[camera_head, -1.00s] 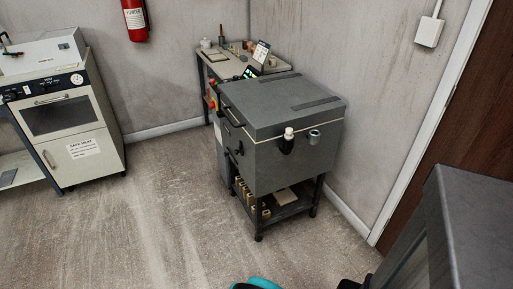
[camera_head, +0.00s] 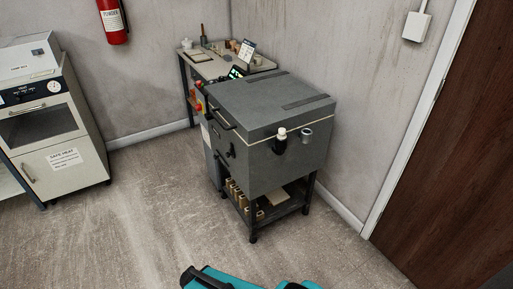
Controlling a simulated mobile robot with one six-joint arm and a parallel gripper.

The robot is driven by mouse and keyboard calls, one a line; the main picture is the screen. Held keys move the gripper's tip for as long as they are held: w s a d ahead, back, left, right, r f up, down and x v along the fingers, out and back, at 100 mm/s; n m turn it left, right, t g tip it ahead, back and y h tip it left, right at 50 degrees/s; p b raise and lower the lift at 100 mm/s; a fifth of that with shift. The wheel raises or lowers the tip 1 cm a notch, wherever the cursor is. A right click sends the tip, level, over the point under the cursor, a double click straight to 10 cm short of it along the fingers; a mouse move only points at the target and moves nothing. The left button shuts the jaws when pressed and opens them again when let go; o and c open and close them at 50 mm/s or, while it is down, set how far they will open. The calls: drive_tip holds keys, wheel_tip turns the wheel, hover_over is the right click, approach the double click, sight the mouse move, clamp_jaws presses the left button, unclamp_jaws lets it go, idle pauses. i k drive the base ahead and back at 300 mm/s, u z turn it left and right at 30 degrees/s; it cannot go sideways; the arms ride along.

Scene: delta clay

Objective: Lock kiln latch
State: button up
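The grey kiln (camera_head: 262,165) stands on a dark wheeled stand near the back corner, right of centre. Its flat lid (camera_head: 262,100) is down, with a pale seam line showing below it. A black bar handle (camera_head: 223,118) is on the left-facing side of the lid. A small dark fitting (camera_head: 231,150), possibly the latch, sits below that handle; whether it is locked is too small to tell. A black fitting with a white knob (camera_head: 281,138) and a grey round port (camera_head: 306,136) are on the right-facing side. My gripper is not in view.
A bench (camera_head: 205,66) with small items stands behind the kiln. A white oven cabinet (camera_head: 50,130) is at left, and a brown door (camera_head: 450,150) at right. Open floor (camera_head: 130,220) lies left of and before the kiln. Teal and black parts at the bottom edge seem mine.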

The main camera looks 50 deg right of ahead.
sight(199, 82)
drive_tip(key=u, duration=0.8)
drive_tip(key=k, duration=0.1)
drive_tip(key=z, duration=2)
drive_tip(key=k, duration=0.9)
drive_tip(key=u, duration=0.15)
drive_tip(key=i, duration=0.7)
drive_tip(key=z, duration=0.05)
